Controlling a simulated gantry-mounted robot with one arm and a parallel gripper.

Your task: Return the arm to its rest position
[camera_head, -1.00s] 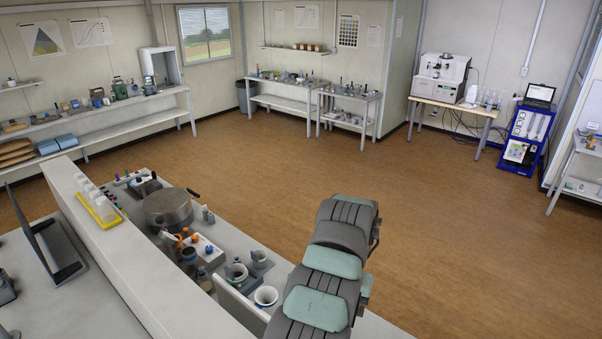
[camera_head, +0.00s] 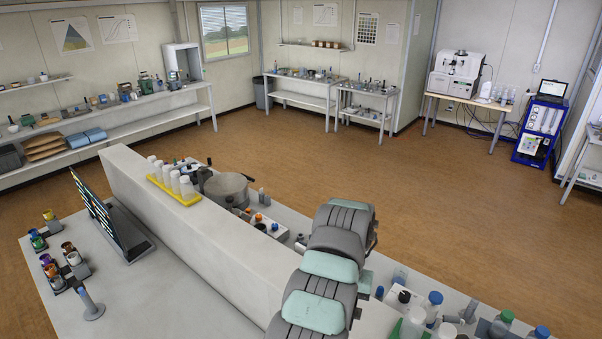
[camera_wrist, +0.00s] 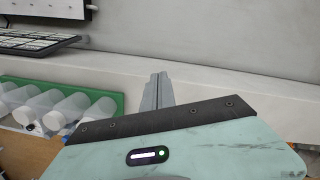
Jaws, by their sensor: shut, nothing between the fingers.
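My arm (camera_head: 325,285) shows in the head view as grey and mint-green links rising at the lower middle, beside the long white partition. My gripper is outside the head view. In the wrist view my gripper (camera_wrist: 157,78) shows as grey fingers lying together, shut and empty. Behind the fingers is a pale ledge and wall surface. No object touches the fingertips that I can see.
A green rack with white-capped tubes (camera_wrist: 50,105) lies left of my gripper in the wrist view. The white partition (camera_head: 215,240) carries a yellow tray of bottles (camera_head: 172,190). Several bottles (camera_head: 435,300) stand right of my arm. The brown floor (camera_head: 420,190) is open.

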